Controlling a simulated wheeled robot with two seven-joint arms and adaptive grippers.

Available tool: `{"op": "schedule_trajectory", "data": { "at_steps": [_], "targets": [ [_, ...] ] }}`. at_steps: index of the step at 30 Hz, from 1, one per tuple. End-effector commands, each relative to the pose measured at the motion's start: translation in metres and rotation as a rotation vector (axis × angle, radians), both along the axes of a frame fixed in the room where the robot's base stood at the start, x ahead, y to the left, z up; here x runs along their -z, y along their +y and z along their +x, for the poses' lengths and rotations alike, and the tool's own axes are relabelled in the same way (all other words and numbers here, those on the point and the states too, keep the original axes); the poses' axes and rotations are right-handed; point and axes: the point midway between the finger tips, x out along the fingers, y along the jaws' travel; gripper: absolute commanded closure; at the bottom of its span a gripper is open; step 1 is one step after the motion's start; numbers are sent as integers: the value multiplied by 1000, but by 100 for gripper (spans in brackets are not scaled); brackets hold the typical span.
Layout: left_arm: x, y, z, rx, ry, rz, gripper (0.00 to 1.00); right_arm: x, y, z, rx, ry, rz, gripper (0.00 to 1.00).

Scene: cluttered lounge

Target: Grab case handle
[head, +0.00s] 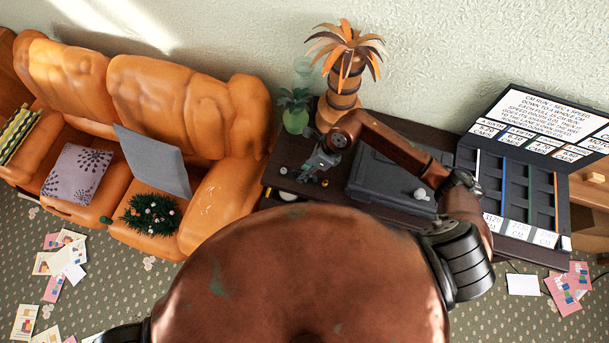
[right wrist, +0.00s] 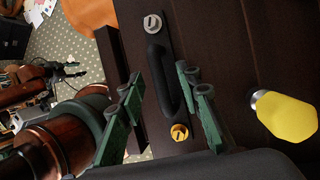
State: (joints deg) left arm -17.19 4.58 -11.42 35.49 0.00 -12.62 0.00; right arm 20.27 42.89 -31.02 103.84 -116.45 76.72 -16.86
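The dark grey case (head: 388,180) lies flat on the dark table, partly behind my right arm. In the right wrist view a black bar handle (right wrist: 160,72) stands on a dark strip between a grey knob (right wrist: 152,23) and an orange knob (right wrist: 179,132). My right gripper (head: 320,165) is at the left of the case. In the right wrist view its green fingers (right wrist: 160,80) are spread on both sides of the handle, with visible gaps. A small dark gripper-like end (right wrist: 72,69) at the left of that view seems to be my left gripper; its fingers are too small to judge.
A yellow rounded object (right wrist: 285,114) lies on the table (head: 283,182) near the handle. A palm-like plant (head: 345,72) stands behind my right gripper. An open board case (head: 515,190) is at right, an orange sofa (head: 185,110) at left.

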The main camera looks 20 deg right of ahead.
Motion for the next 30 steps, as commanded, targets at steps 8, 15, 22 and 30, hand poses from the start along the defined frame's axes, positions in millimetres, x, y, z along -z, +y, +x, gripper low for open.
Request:
{"op": "schedule_trajectory", "data": {
  "at_steps": [8, 15, 22, 30],
  "targets": [
    [0, 0, 1, 1, -2, 0, 60, 0, 0, 0, 0, 1, 1, 86],
    [0, 0, 1, 1, -2, 0, 60, 0, 0, 0, 0, 1, 1, 100],
    [0, 0, 1, 1, -2, 0, 60, -1, 0, 0, 0, 0, 1, 100],
    [0, 0, 1, 1, -2, 0, 60, -2, 0, 0, -1, -1, 1, 100]
  ]
}}
